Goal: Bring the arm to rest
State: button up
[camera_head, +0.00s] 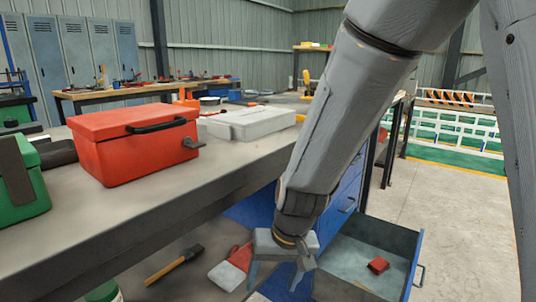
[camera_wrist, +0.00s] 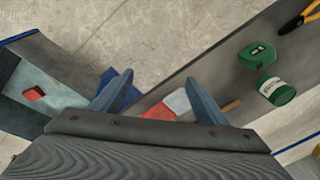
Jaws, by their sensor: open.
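My arm comes down from the upper right of the head view, in front of the workbench. My gripper (camera_head: 276,276) points downward beside the open blue drawer (camera_head: 402,262). Its two blue-grey fingers are spread apart in the wrist view (camera_wrist: 160,88), with nothing held between them. A red and white item (camera_head: 231,268) lies on the lower surface just left of the gripper. In the wrist view it shows beyond and between the fingers (camera_wrist: 178,102), partly hidden by the gripper body.
A red toolbox (camera_head: 132,143) and a green case (camera_head: 22,184) stand on the workbench (camera_head: 150,205). A hammer (camera_head: 174,264) lies below. A small red object (camera_head: 378,265) sits in the drawer. A green can (camera_wrist: 277,91) and tape measure (camera_wrist: 258,55) show in the wrist view. Floor right is clear.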

jog(key=s+a+r+n+g+h+b, duration=0.1)
jog(key=s+r+n, duration=0.15)
jog(key=s, duration=0.55)
jog(key=s+a+r+n+b, duration=0.1)
jog(key=s+n, duration=0.2)
jog(key=s, duration=0.5)
jog(key=d+r+m+p, duration=0.3)
jog(key=d+r+p, duration=0.7)
jog(key=r+p, duration=0.3)
jog(key=d+r+m+h+p, duration=0.1)
jog(key=d+r+m+p, duration=0.3)
jog(key=d+r+p, duration=0.6)
notch_tip(320, 180, up, 3)
jog(key=p, duration=0.6)
